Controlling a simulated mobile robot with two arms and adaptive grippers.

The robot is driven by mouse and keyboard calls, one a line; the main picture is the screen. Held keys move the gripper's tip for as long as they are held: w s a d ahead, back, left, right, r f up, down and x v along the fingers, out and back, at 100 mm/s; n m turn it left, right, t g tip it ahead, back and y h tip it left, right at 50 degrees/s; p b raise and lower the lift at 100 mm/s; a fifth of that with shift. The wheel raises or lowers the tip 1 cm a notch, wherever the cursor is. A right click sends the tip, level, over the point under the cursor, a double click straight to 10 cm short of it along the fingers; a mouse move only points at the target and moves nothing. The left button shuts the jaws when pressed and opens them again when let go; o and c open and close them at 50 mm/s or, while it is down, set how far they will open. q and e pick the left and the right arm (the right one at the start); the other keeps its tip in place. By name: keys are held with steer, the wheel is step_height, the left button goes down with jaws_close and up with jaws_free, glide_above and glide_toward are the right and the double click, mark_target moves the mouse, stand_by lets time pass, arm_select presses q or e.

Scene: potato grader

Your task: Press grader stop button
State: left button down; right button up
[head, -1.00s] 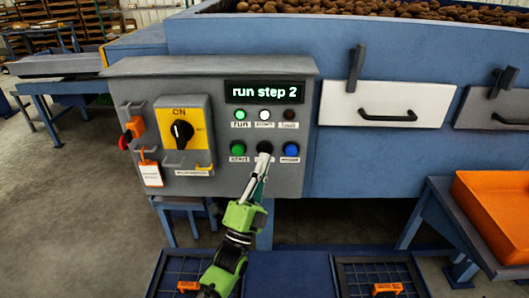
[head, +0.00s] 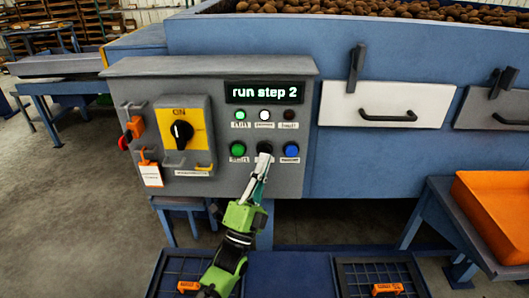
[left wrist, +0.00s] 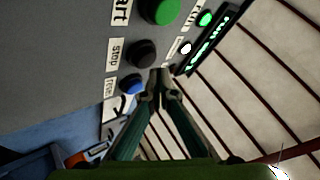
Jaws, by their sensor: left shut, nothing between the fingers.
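The black stop button (head: 265,147) sits between a green start button (head: 238,149) and a blue button (head: 291,149). In the left wrist view the stop button (left wrist: 140,53) has a "stop" label beside it. My left gripper (head: 263,159) is shut and empty, its tips at the lower edge of the stop button in the head view. In the left wrist view the fingertips (left wrist: 159,74) appear beside the button; contact cannot be told. My right gripper is not in view.
A yellow-backed rotary switch (head: 181,131) marked ON and a tag (head: 151,174) are on the panel's left. The green run lamp (head: 240,115) is lit. A white drawer front (head: 385,103) is right of the panel. An orange tray (head: 492,210) stands at the right.

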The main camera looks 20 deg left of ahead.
arm_select(q)
steer(key=shift+w, duration=0.15)
steer(key=shift+w+a, duration=0.1)
steer(key=shift+w, duration=0.2)
steer(key=shift+w+a+b, duration=0.2)
steer(key=shift+w+b, duration=0.25)
steer(key=shift+b, duration=0.1)
stand_by(0.5)
steer(key=shift+s+r, duration=0.1)
steer(key=shift+s, duration=0.1)
steer(key=shift+s+d+p, duration=0.25)
steer(key=shift+s+p, duration=0.2)
steer(key=shift+s, duration=0.3)
steer(key=s+p, duration=0.1)
steer(key=s, duration=0.1)
steer(key=s+d+p, duration=0.1)
steer(key=s, duration=0.1)
steer(key=shift+s+d, duration=0.2)
steer(key=shift+s, duration=0.2)
